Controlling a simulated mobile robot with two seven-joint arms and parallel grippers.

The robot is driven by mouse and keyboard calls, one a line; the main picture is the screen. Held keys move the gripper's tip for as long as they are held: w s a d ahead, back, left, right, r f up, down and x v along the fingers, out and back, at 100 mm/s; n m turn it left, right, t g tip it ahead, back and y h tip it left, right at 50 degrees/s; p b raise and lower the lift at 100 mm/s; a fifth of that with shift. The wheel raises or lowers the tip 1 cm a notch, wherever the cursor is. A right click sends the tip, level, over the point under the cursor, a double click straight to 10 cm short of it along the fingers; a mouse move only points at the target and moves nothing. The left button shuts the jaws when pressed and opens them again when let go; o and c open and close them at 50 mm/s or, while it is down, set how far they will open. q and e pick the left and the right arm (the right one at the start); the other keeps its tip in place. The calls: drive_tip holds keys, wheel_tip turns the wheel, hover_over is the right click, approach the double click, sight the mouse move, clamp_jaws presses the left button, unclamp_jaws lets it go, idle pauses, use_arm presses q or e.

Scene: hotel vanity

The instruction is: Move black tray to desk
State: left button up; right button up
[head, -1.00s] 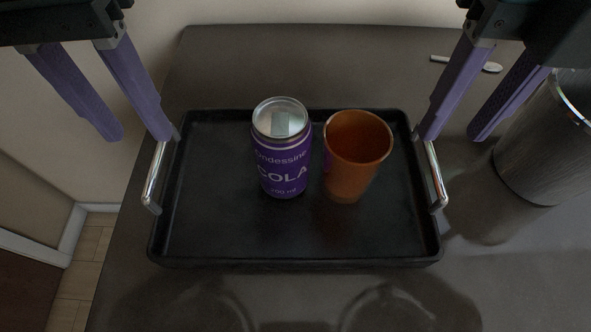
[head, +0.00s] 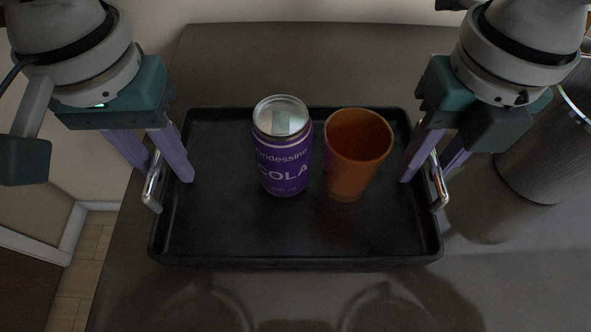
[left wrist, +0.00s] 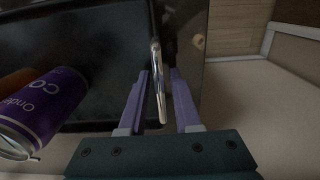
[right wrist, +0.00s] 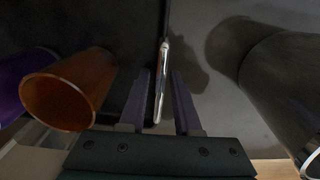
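The black tray (head: 300,235) lies flat on the grey counter, with a metal handle at each short side. A purple cola can (head: 283,160) and an orange cup (head: 352,160) stand upright on it. My left gripper (head: 166,178) is open with its fingers on either side of the tray's left handle (head: 153,184); the left wrist view shows this handle (left wrist: 158,85) between the fingers. My right gripper (head: 422,180) is open around the right handle (head: 437,184), which also lies between the fingers in the right wrist view (right wrist: 161,85). Neither gripper is visibly closed on its handle.
A dark metal cylinder (head: 545,155) stands on the counter (head: 520,280) to the right of the tray, near my right gripper. The counter's left edge and the floor (head: 88,265) lie left of the tray. The counter in front of the tray is clear.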

use_arm(q)
clamp_jaws()
use_arm(e)
clamp_jaws()
use_arm(q)
drive_tip(key=shift+r, duration=0.1)
use_arm(e)
drive_tip(key=shift+r, duration=0.1)
idle(0.7)
